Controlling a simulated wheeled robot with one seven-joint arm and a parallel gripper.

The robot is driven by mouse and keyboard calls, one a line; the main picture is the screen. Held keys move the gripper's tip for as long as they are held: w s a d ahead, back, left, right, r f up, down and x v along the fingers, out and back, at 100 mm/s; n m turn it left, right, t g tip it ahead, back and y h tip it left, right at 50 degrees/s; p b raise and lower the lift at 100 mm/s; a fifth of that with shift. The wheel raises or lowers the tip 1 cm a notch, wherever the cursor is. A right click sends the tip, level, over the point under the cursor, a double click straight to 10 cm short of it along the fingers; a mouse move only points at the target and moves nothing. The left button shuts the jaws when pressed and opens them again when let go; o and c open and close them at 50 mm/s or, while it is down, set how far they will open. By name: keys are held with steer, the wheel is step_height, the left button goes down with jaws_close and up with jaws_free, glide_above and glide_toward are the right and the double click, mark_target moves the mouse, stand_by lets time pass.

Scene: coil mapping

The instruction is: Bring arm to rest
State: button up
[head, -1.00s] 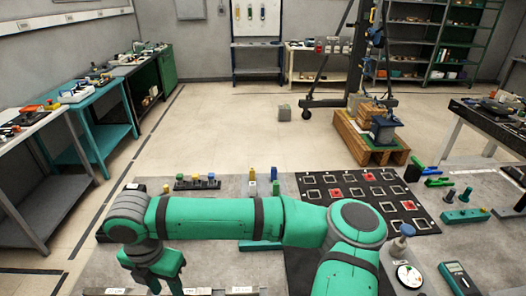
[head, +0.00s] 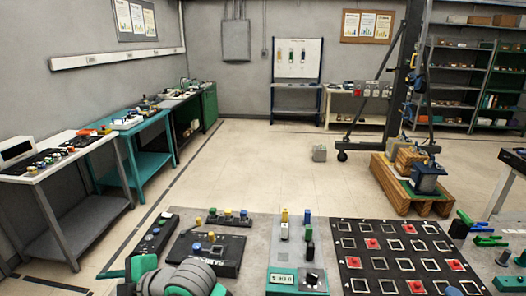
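My arm (head: 185,278) shows only at the bottom left of the head view, as a grey ribbed joint with green parts. The rest of the arm is cut off by the lower edge. My gripper's fingers do not show, so I cannot see whether it holds anything.
The bench carries a black board with white frames and several red squares (head: 400,262), a green meter box (head: 283,279) and a black strip with coloured knobs (head: 228,220). Side tables (head: 60,165) line the left wall. The floor (head: 255,165) beyond is mostly clear.

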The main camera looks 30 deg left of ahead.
steer(key=w+d+r+m+t+y, duration=0.3)
steer(key=w+d+m+t+y, duration=0.25)
steer(key=w+m+t, duration=0.5)
steer(key=w+d+f+m+t+h, duration=0.2)
steer(key=w+d+f+m+t, duration=0.35)
steer(key=d+m, duration=0.4)
steer(key=s+d+f+m+t+h, duration=0.1)
steer(key=s+d+f+m+h, duration=0.1)
steer(key=d, duration=0.5)
steer(key=s+d+f+m+t+h, duration=0.1)
steer(key=s+d+f+m+h, duration=0.2)
steer(key=f, duration=0.6)
steer(key=s+d+f+m+t+h, duration=0.2)
steer(key=d+f+m+h, duration=0.4)
steer(key=d, duration=0.6)
steer(key=shift+s+d+f+h, duration=0.1)
steer(key=shift+s+f+h, duration=0.25)
steer(key=shift+h, duration=0.3)
steer(key=s+d+f+g+h, duration=0.1)
steer(key=s+d+f+h, duration=0.1)
steer(key=s+d, duration=1.1)
steer(key=s+h, duration=0.1)
steer(key=s, duration=0.2)
steer(key=shift+d+h, duration=0.25)
steer(key=shift+h, duration=0.15)
